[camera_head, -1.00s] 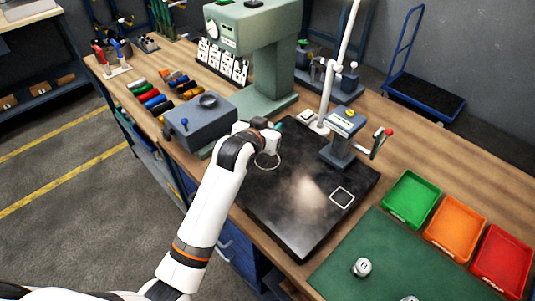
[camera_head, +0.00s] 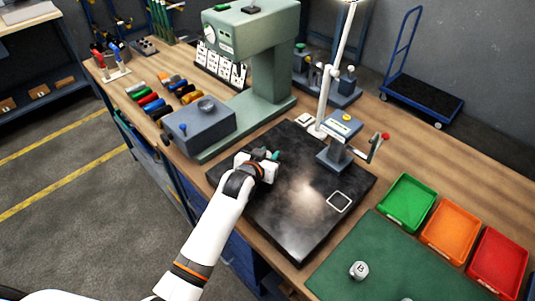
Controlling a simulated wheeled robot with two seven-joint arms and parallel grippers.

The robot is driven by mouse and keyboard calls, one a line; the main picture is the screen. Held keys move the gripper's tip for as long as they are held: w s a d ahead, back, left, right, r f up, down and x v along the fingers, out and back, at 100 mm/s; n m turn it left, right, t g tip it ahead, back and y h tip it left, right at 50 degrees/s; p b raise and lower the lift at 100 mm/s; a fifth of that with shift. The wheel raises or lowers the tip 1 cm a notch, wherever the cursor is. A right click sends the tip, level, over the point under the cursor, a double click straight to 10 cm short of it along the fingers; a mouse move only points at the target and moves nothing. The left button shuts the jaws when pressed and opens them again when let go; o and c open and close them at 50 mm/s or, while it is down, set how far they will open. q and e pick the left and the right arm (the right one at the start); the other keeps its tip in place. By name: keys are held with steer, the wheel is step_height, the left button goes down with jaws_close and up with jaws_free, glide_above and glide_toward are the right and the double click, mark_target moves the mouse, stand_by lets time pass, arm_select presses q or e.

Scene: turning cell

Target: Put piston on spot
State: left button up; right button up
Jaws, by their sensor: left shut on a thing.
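My left gripper (camera_head: 271,160) is low over the left part of the black plate (camera_head: 275,225), its fingers pointing away from me. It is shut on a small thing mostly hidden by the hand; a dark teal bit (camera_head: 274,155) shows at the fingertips. I cannot tell whether the held thing touches the plate. A white square outline (camera_head: 339,202) is on the right part of the plate, bare. A silver round piece marked B (camera_head: 359,270) stands on the green mat (camera_head: 385,245); another is cut off at the bottom edge. My right gripper is not in view.
A green press (camera_head: 270,75) and a grey box (camera_head: 200,125) stand behind and left of the gripper. A small crank device (camera_head: 338,150) and a lamp pole (camera_head: 328,95) stand at the plate's back edge. Green (camera_head: 408,203), orange and red bins are on the right.

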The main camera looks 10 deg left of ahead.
arm_select(q)
steer(key=o, duration=1)
steer(key=shift+r, duration=0.15)
steer(key=b+v, duration=0.1)
steer(key=v, duration=0.9)
steer(key=shift+s+a+r, duration=0.1)
steer(key=shift+s, duration=0.25)
steer(key=shift+s+r, duration=0.25)
steer(key=shift+s, duration=0.25)
steer(key=shift+s+a, duration=0.1)
